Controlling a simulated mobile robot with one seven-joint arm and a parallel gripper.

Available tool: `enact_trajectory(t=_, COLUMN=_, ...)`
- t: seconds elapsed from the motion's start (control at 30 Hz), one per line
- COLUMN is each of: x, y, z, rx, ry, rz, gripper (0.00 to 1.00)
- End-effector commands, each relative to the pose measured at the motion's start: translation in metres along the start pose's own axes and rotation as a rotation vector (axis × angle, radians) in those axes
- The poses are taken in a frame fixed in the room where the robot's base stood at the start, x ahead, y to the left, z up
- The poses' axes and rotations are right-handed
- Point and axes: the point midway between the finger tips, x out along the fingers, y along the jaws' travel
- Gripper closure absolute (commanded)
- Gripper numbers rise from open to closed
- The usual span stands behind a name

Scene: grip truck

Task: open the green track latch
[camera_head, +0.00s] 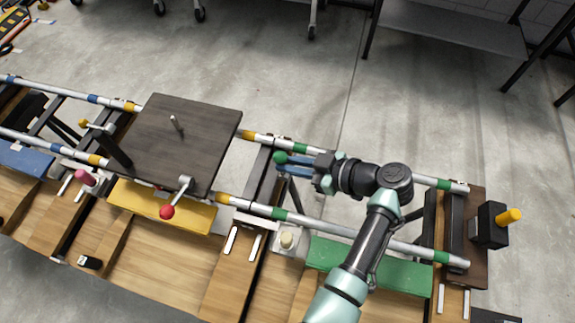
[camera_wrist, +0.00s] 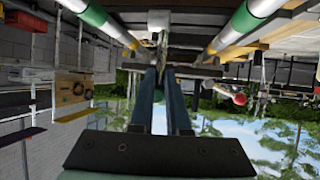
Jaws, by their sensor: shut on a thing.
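The green track latch shows as a green round knob (camera_head: 281,157) at the left end of the green-banded track section, beside the far rail. My gripper (camera_head: 287,164) reaches in from the right, its two blue fingers shut on the latch.
Two silver rails with green bands (camera_head: 327,222) run left to right on either side of my gripper. A dark square platform (camera_head: 190,135) with a red-knobbed crank (camera_head: 167,212) rides on them at left. A green board (camera_head: 400,276) lies in front; a yellow-knobbed black block (camera_head: 492,224) stands at right.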

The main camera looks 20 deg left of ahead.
Motion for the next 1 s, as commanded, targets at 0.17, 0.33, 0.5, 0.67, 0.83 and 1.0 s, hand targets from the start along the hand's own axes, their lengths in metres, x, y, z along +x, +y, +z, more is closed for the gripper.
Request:
enact_trajectory(t=0.17, x=-0.0003, y=-0.0001, z=0.0006, rx=0.003, ry=0.011, rz=-0.001, gripper=1.0)
enact_trajectory(t=0.33, x=-0.0003, y=-0.0002, z=0.0003, rx=0.004, ry=0.011, rz=-0.001, gripper=1.0)
enact_trajectory(t=0.5, x=-0.0002, y=-0.0002, z=0.0004, rx=0.004, ry=0.011, rz=-0.001, gripper=0.75)
enact_trajectory(t=0.67, x=-0.0001, y=-0.0002, z=0.0004, rx=0.003, ry=0.01, rz=-0.001, gripper=0.55)
enact_trajectory(t=0.83, x=-0.0001, y=-0.0002, z=0.0003, rx=0.003, ry=0.01, rz=-0.002, gripper=0.55)
enact_trajectory(t=1.0, x=-0.0002, y=-0.0002, z=0.0003, rx=0.002, ry=0.01, rz=-0.002, gripper=0.55)
